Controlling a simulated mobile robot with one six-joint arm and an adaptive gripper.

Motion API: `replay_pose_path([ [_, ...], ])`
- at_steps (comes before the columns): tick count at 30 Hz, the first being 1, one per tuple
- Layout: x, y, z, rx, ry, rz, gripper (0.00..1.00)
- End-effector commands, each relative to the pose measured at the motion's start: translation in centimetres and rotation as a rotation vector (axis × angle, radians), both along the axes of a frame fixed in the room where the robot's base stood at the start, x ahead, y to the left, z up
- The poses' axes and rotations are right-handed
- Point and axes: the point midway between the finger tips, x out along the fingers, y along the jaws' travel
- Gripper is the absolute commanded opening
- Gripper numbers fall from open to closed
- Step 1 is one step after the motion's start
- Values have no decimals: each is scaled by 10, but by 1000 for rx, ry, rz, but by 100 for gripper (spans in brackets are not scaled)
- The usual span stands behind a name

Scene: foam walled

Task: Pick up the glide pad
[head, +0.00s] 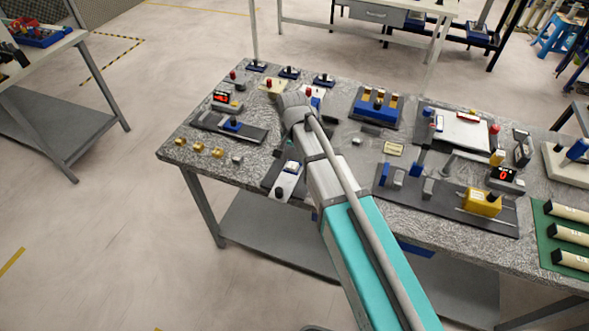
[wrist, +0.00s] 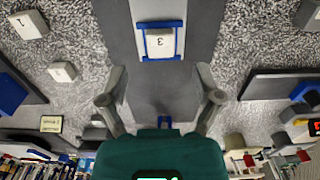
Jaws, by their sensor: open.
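In the wrist view my gripper (wrist: 160,98) is open, its two grey fingers wide apart with nothing between them. A dark grey strip or track passes between and beyond the fingers. A pale block marked 3 (wrist: 160,43) sits in a blue frame on that strip, above the fingertips in the picture and apart from them. I cannot tell which piece is the glide pad; no label names it. In the head view my gripper (head: 292,104) is over the left half of the speckled table (head: 258,150), and my arm hides part of what lies beneath.
A pale block marked 1 (wrist: 29,25) and a smaller numbered block (wrist: 62,71) lie left of the strip. Small gold pieces (head: 199,147) line the front left.

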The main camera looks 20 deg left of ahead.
Motion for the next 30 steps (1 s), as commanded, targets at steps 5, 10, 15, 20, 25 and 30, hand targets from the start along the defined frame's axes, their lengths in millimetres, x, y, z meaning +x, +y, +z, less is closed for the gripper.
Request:
replay_pose_path([
  [5, 0, 0, 0, 0, 0, 0, 83],
  [10, 0, 0, -1, 0, 0, 0, 83],
  [15, 1, 0, -9, 0, 0, 0, 83],
  [20, 4, 0, -21, 0, 0, 0, 83],
  [25, 7, 0, -34, 0, 0, 0, 83],
  [30, 6, 0, -46, 1, 0, 1, 83],
])
